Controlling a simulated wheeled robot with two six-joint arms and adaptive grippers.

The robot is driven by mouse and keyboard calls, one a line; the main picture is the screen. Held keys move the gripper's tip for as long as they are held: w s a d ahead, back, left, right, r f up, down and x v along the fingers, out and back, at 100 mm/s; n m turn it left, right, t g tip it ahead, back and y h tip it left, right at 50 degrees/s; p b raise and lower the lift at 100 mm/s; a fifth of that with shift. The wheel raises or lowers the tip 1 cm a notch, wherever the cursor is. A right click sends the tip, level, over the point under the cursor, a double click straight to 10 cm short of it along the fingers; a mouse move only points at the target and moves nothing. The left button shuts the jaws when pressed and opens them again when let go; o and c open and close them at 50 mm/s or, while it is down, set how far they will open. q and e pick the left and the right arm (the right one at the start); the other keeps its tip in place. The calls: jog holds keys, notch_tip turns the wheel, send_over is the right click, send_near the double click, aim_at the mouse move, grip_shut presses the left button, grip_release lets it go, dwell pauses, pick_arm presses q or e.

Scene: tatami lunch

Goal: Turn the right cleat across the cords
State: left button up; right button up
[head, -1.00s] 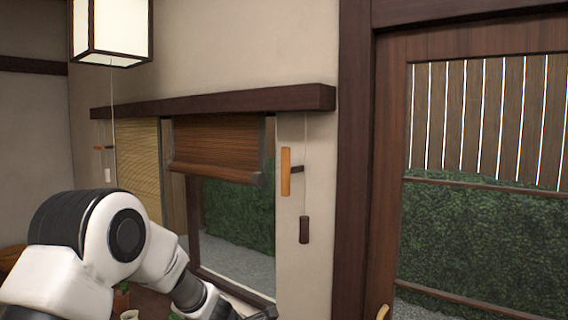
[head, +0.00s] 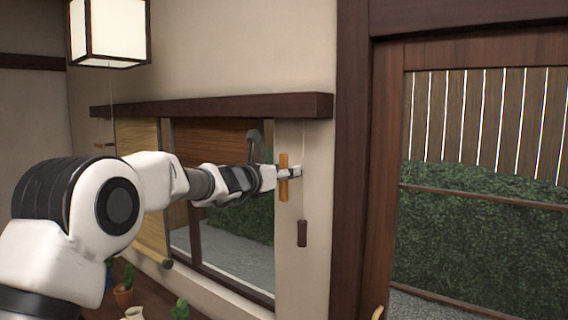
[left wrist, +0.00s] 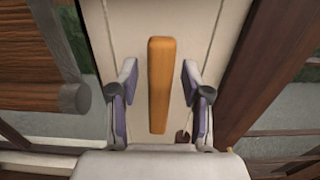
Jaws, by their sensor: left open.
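The right cleat (head: 283,191) is a light orange wooden bar standing upright on the pale wall post right of the window. In the left wrist view the cleat (left wrist: 161,70) lies lengthwise between the two fingers, with a gap on each side. My left gripper (head: 284,172) is open at the cleat's middle and partly covers it in the head view. A thin cord (head: 304,145) hangs just right of the cleat and ends in a dark brown pull (head: 302,233). My right gripper is not in view.
A dark wooden blind (head: 215,143) hangs in the window left of the cleat, partly behind my arm. A paper lantern (head: 110,30) hangs at upper left. A potted plant (head: 123,291) stands low at left. A dark door frame (head: 352,200) rises at right.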

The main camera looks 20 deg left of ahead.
pick_arm(q)
jog(key=shift+a, duration=0.1)
grip_shut()
